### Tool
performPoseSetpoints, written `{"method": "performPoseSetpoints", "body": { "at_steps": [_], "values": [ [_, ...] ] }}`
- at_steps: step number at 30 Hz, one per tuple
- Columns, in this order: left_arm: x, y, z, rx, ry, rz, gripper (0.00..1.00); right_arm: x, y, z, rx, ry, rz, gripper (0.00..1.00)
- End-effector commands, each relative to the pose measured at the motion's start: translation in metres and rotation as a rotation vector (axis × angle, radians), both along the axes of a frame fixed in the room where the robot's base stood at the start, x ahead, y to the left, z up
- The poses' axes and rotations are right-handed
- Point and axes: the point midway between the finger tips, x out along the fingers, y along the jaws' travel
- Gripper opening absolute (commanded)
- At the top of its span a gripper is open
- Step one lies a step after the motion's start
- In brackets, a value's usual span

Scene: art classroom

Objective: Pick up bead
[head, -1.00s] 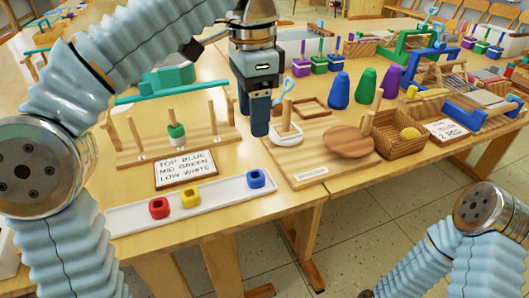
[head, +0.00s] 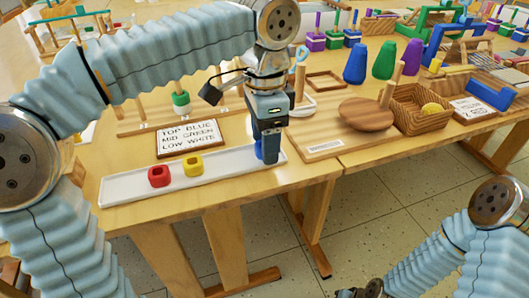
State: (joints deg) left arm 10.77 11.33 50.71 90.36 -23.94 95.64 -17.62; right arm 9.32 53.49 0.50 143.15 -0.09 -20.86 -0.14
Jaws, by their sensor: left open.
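My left gripper (head: 268,158) is open and points down at the right end of the white tray (head: 125,188). The blue bead (head: 259,151) is at the fingers there, mostly hidden by them; I cannot tell whether they touch it. A red bead (head: 159,176) and a yellow bead (head: 193,165) lie in the tray to the left. A green and a white bead (head: 181,103) are stacked on a peg behind, green above white. The card (head: 190,138) reads top blue, mid green, low white. My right gripper (head: 372,289) is barely in view at the bottom edge, its jaws unclear.
A wooden board (head: 318,145) with a round brown disc (head: 366,114) stands right of the tray. A wicker basket (head: 420,110) with a yellow item and blue, green and purple cones stand further right. Floor shows in front of the table.

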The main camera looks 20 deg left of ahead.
Motion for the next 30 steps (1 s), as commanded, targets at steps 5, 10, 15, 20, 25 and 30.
{"method": "performPoseSetpoints", "body": {
  "at_steps": [5, 10, 15, 20, 25, 30],
  "values": [
    [0.000, 0.000, -0.002, -0.001, -0.001, 0.000, 0.59, 0.000, 0.000, 0.000, 0.000, -0.001, 0.000, 0.43],
    [0.000, 0.000, -0.002, 0.000, -0.001, 0.000, 0.45, 0.000, 0.000, 0.000, 0.000, -0.001, 0.000, 0.43],
    [0.000, 0.000, -0.002, 0.000, -0.001, 0.000, 0.19, 0.000, 0.000, 0.000, 0.000, 0.000, 0.000, 0.43],
    [0.000, 0.000, -0.002, 0.000, -0.001, 0.000, 0.09, 0.000, 0.000, 0.000, 0.000, 0.000, 0.000, 0.43],
    [0.000, 0.000, -0.002, 0.000, -0.001, 0.000, 0.09, 0.000, 0.000, 0.000, 0.000, 0.000, 0.000, 0.43],
    [0.000, -0.001, 0.008, 0.000, -0.001, -0.002, 0.09, 0.000, 0.001, 0.003, 0.001, 0.000, 0.001, 0.43]
  ]
}}
